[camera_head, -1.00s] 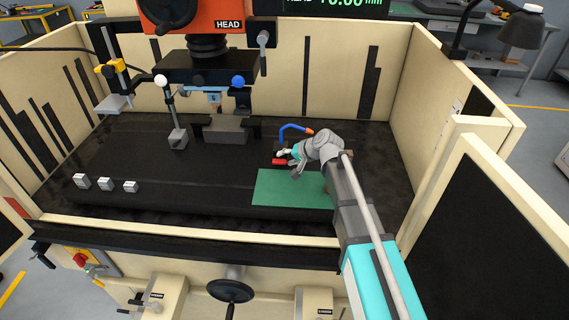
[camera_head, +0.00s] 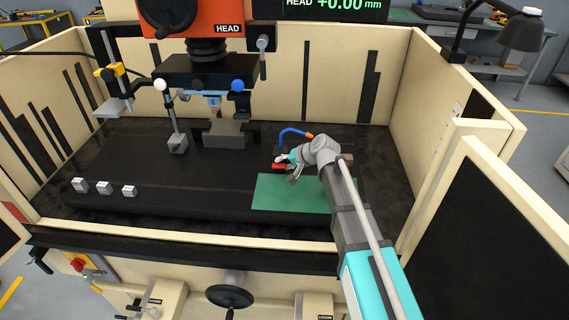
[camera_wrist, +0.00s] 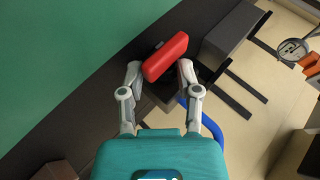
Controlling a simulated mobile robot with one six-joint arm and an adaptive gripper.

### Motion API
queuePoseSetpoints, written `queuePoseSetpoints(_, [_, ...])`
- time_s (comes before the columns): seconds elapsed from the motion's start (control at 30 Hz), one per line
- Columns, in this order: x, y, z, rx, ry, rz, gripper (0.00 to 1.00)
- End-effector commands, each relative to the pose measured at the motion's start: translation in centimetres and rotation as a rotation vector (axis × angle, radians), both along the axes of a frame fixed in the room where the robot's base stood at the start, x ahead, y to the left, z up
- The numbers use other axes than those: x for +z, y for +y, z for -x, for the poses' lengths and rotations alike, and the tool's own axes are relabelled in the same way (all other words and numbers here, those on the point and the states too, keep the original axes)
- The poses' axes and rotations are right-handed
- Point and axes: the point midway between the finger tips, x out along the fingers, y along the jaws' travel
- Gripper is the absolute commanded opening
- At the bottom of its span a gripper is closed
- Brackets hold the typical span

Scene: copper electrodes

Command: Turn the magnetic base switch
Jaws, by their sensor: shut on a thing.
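The red switch handle (camera_wrist: 165,57) sits between my fingertips in the wrist view, on a dark block (camera_wrist: 155,95) that my gripper partly covers. My gripper (camera_wrist: 160,69) is shut on this handle, with one finger on each side. In the head view, my gripper (camera_head: 289,161) is low over the dark table, just behind the green mat. The red handle (camera_head: 279,166) shows there as a short bar at the left of my gripper. My gripper and wrist hide much of the block.
A blue hose with an orange tip (camera_head: 296,132) curves close behind my gripper. The green mat (camera_head: 290,192) lies in front. A dark vise-like block (camera_head: 225,133) stands to the left under the machine head. Several small pale blocks (camera_head: 104,188) sit at the front left.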

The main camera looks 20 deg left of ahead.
Motion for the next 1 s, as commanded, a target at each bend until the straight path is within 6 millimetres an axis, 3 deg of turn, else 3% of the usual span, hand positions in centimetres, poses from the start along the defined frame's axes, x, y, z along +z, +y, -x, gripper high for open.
queuePoseSetpoints(0.47, [0.44,0.10,-0.02,0.000,-0.030,0.121,0.00])
queuePoseSetpoints(1.0, [0.87,0.81,0.12,0.000,-0.124,0.513,0.00])
